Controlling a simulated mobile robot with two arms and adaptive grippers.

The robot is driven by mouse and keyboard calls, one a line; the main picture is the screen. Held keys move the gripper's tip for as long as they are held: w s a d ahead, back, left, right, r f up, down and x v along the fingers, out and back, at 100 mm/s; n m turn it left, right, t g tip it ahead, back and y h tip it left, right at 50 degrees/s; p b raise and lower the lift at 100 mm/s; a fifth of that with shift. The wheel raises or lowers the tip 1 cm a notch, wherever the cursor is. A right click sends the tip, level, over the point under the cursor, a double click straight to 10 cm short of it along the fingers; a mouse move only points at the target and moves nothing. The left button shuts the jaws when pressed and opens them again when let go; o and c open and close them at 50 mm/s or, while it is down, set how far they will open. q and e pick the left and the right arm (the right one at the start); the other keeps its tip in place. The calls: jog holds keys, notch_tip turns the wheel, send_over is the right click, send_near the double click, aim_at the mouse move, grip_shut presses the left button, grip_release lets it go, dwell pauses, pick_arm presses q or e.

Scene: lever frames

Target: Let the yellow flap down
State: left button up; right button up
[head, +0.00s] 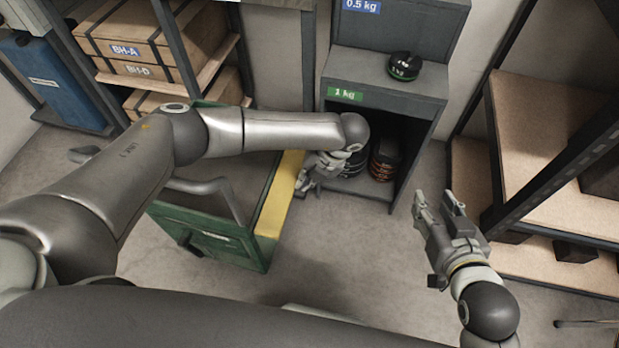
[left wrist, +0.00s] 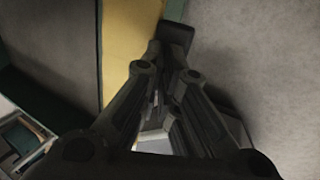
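The yellow flap (head: 279,197) shows as a long narrow yellow band along the right side of a green box (head: 215,240) in the head view. It looks raised; its exact tilt is hard to judge. In the left wrist view the flap (left wrist: 128,45) runs down from the top, left of the fingers. My left gripper (head: 304,186) is just right of the flap, its fingertips (left wrist: 173,38) together close to the yellow edge. I cannot tell whether they touch it. My right gripper (head: 436,203) is open and empty, away to the right.
A bent grey bar (head: 222,190) stands over the green box. A grey cabinet (head: 408,125) with dark weights (head: 385,158) inside and one weight (head: 403,66) on top stands behind my left gripper. Shelves (head: 550,150) stand on the right. The floor (head: 350,250) between the grippers is clear.

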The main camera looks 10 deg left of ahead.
pick_arm(q)
jog(key=o, duration=0.5)
jog(key=shift+s+a+f, duration=0.2)
jog(key=shift+a+f, duration=0.1)
jog(key=shift+a, duration=0.05)
jog(key=shift+c, duration=0.2)
jog(key=shift+o, duration=0.5)
jog(key=shift+f, duration=0.15)
jog(key=shift+d, duration=0.1)
jog(key=shift+w+d, duration=0.1)
jog(key=v, duration=1.2)
jog(key=shift+w, duration=0.1)
